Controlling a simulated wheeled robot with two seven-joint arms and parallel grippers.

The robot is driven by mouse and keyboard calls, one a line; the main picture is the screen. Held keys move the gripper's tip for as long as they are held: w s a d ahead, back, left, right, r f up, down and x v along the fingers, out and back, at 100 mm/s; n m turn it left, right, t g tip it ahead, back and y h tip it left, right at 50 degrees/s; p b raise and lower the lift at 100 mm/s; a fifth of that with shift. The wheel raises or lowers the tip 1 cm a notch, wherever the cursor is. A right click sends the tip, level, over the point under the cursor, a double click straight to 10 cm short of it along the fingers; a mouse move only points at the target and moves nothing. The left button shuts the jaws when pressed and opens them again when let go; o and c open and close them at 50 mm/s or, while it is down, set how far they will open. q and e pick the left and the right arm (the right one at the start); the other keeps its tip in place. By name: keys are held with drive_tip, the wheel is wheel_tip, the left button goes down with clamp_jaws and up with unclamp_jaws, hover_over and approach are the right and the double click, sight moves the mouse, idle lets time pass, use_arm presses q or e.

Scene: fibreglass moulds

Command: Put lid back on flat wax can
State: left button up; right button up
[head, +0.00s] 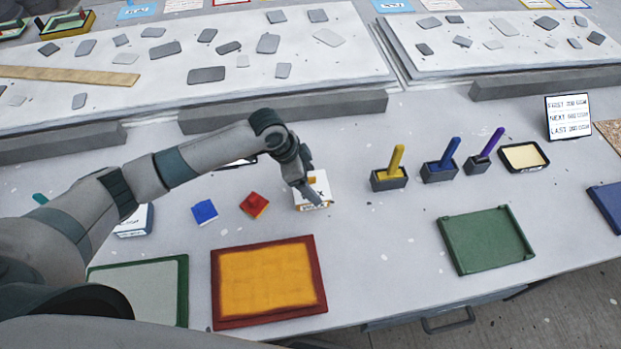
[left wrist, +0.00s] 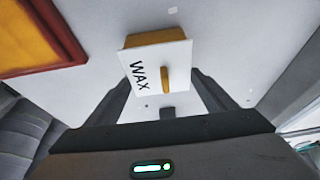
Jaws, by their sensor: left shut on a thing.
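A white square lid marked WAX with a yellow bar handle (left wrist: 142,78) is at my left gripper in the left wrist view. A yellow-brown side shows along its far edge. In the head view the white lid (head: 322,190) is at mid-table, partly covered by my left gripper (head: 308,188). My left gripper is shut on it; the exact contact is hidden. I cannot tell whether it is lifted or resting. A shallow black-rimmed can with cream filling (head: 524,156) is open at the right. My right gripper is out of view.
Yellow (head: 394,165), blue (head: 442,160) and purple (head: 487,150) handled tools stand in dark holders. Red (head: 254,204) and blue (head: 204,211) blocks lie left of the lid. A red-framed mould (head: 320,307) and green tray (head: 485,240) are nearer. Bare table lies between lid and green tray.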

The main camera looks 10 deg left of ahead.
use_arm(q)
drive_tip(key=o, duration=1.2)
drive_tip(key=shift+r, duration=0.1)
drive_tip(key=shift+r+p, duration=2.1)
drive_tip(key=shift+p, duration=0.15)
drive_tip(key=shift+r, duration=0.85)
clamp_jaws()
